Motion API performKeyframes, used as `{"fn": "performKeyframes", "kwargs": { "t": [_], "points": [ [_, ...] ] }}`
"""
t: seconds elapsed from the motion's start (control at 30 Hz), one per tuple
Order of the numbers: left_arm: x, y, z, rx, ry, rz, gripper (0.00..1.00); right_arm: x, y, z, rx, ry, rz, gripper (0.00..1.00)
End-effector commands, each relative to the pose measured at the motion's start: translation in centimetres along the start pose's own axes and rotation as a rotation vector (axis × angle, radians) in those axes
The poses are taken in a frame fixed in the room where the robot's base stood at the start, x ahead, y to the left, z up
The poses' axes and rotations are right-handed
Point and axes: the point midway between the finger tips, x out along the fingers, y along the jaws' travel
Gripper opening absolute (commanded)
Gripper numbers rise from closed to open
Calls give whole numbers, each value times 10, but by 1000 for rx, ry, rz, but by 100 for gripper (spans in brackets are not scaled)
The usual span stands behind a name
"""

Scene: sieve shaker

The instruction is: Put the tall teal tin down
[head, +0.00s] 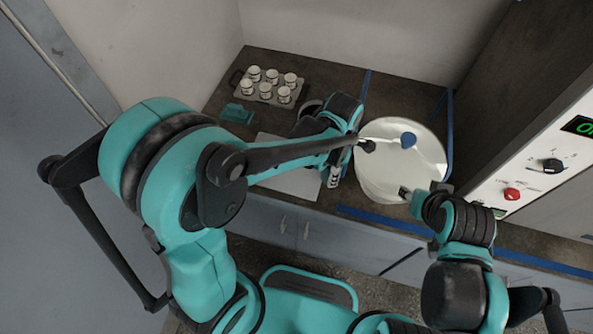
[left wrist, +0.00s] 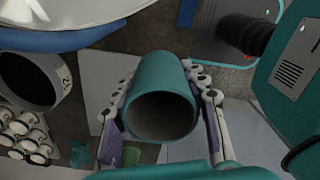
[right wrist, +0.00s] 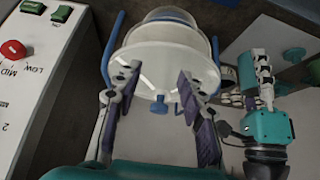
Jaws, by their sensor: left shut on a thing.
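The tall teal tin (left wrist: 155,72) shows in the left wrist view, with its dark open mouth facing the camera. My left gripper (left wrist: 160,105) has one finger on each side of the tin and is shut on it. The tin's far end is hidden, so I cannot tell whether it touches the surface below. In the head view my left gripper (head: 336,172) is over the counter, left of the white basin, and the tin cannot be made out. My right gripper (right wrist: 158,100) is open and empty, with its fingers apart in front of the white basin.
The white basin (head: 375,188) with a blue knob stands at centre right. A pale mat (head: 292,183) lies left of it. A tray of several white jars (head: 243,91), a small teal item (head: 237,113) and a dark round pot (left wrist: 28,82) are behind. A control panel (head: 530,172) stands right.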

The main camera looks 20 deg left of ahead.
Motion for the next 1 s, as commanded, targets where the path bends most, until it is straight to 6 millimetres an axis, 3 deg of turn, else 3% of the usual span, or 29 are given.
{"fn": "performKeyframes", "kwargs": {
  "t": [0.13, 0.4, 0.6, 0.77, 1.0],
  "points": [
    [6, 5, -8, -8, 1, 0, 0, 2, 0, 2, 0, 0, 0, 40],
    [48, 42, -60, -10, 0, 0, 0, 20, 0, 15, 0, 0, 0, 40],
    [64, 59, -85, -7, 0, 0, 0, 27, 0, 19, 0, 0, 0, 40],
    [70, 62, -90, -3, 0, 0, 0, 29, 0, 21, 0, 0, 0, 40],
    [105, 62, -89, -3, 0, 0, 0, 43, 0, 31, 0, 0, 0, 40]
  ]
}}
